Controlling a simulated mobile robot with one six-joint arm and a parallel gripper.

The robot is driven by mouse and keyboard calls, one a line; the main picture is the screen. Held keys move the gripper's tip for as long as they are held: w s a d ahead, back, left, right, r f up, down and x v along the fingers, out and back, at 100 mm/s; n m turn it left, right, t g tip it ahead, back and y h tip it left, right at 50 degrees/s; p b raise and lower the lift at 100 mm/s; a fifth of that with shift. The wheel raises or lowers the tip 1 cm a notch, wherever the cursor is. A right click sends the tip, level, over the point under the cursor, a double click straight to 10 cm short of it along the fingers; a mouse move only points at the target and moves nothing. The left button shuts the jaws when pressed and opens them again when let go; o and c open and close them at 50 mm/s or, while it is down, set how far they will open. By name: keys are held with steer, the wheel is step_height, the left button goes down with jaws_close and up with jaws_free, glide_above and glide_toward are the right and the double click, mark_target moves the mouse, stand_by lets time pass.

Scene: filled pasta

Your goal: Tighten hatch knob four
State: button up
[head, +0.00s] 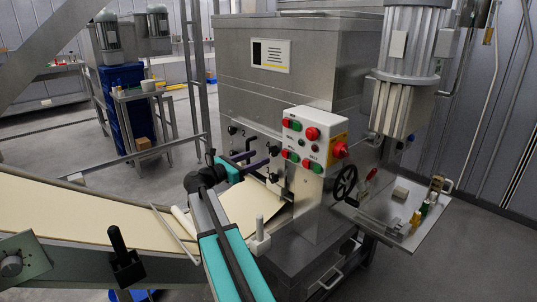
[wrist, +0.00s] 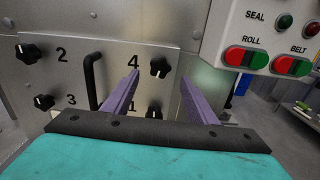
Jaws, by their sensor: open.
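The hatch panel (wrist: 62,80) fills much of the wrist view, with black star knobs beside printed numbers. Knob four (wrist: 161,67) is right of the "4" and has a small white mark at its lower left. My gripper (wrist: 160,80) is open, its two purple fingers apart and pointing at the panel. Knob four shows between and slightly above the fingertips; I see no contact, and the depth gap is hard to judge. Knob one (wrist: 154,108) is lower, partly hidden by my gripper. In the head view my gripper (head: 252,162) is close in front of the panel.
Knob two (wrist: 28,51), knob three (wrist: 43,101) and a black bar handle (wrist: 92,82) are on the left. A control box (wrist: 262,40) with red and green buttons juts out at upper right. A dough sheet (head: 250,205) runs below my arm.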

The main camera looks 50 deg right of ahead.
mark_target(271, 152)
steer(key=d, duration=0.6)
steer(key=shift+s+d, duration=0.25)
steer(key=shift+c, duration=0.4)
